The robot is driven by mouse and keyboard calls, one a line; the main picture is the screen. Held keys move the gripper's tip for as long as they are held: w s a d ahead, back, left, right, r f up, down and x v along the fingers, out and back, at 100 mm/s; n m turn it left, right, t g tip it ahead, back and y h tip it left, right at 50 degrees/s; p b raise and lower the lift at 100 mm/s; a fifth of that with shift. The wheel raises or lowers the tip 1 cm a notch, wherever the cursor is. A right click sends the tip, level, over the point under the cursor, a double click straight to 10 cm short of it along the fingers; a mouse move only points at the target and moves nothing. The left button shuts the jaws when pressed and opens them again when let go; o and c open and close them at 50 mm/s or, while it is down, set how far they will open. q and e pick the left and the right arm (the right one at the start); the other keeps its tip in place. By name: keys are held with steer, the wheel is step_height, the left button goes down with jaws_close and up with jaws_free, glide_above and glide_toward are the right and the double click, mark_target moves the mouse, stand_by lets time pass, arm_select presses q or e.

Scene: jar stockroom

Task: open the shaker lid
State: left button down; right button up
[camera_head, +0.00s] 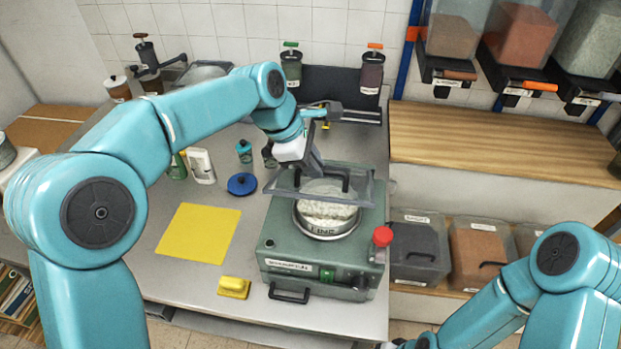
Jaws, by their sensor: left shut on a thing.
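The shaker (300,252) is a green box-shaped machine on the grey bench. A round metal bowl (328,234) with pale grainy stuff sits in its top. The clear lid (362,192), with a grey rim, appears tilted up over the rear of the bowl. Its front edge crosses above the bowl, and the bowl's front rim is uncovered. My left gripper (313,172) is shut at the lid's dark handle (346,180); the fingertips are partly hidden. My right arm comes in at the lower right, and its fingers are not visible at the bottom edge.
A red knob (382,236) stands on the shaker's right corner. To the left lie a yellow mat (198,234), a blue round lid (242,184) and a yellow sponge-like block (234,287). Bins (418,246) stand at right. A wooden shelf (480,150) is clear.

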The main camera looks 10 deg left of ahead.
arm_select(q)
steer(key=shift+w+r, duration=0.4)
steer(key=shift+w, duration=0.3)
steer(key=shift+w+r, duration=0.4)
steer(key=shift+w, duration=0.25)
